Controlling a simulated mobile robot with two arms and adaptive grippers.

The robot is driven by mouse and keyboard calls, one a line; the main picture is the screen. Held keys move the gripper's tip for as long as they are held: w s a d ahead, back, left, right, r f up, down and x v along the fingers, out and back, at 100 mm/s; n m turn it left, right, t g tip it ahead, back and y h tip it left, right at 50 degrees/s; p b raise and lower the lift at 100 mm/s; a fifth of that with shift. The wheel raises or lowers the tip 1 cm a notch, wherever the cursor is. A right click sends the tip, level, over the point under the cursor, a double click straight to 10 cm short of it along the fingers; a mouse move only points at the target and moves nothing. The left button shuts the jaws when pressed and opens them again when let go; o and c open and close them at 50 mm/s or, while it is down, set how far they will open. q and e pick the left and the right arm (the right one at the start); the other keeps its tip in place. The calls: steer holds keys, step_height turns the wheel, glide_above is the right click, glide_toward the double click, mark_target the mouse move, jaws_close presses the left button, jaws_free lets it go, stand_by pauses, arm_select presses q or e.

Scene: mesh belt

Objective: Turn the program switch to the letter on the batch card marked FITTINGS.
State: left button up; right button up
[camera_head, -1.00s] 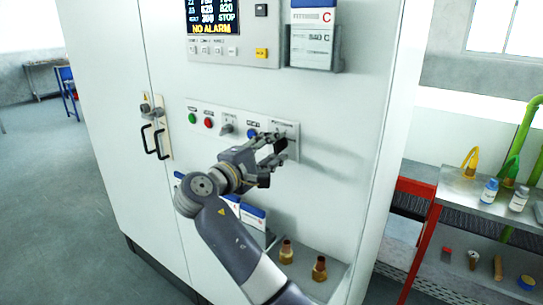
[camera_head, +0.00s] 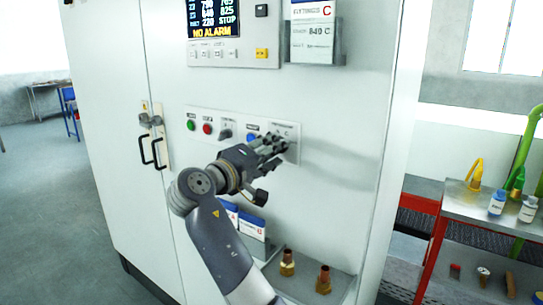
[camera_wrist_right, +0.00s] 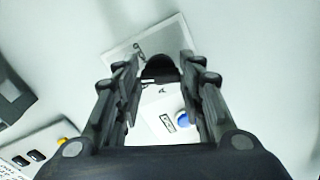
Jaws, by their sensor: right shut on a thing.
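The program switch is a black knob (camera_wrist_right: 160,68) at the right end of the control strip (camera_head: 215,118) on the white cabinet. My right gripper (camera_head: 280,143) is at it, with its fingers on both sides of the knob in the wrist view (camera_wrist_right: 158,75), shut on it. The fingers hide most of the switch in the head view, so I cannot tell where it points. A letter A shows on its plate in the wrist view. My left gripper is not in view.
A green button (camera_head: 191,125), a red button (camera_head: 208,128), a selector (camera_head: 226,131) and a blue button (camera_head: 253,136) share the strip. A display (camera_head: 213,18) reads NO ALARM. Brass fittings (camera_head: 287,263) stand on a ledge below. A bench (camera_head: 465,207) is at right.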

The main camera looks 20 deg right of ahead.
steer(key=shift+r, duration=0.15)
steer(key=o, duration=0.8)
steer(key=shift+c, duration=0.2)
steer(key=o, duration=0.3)
steer(key=shift+d, duration=0.1)
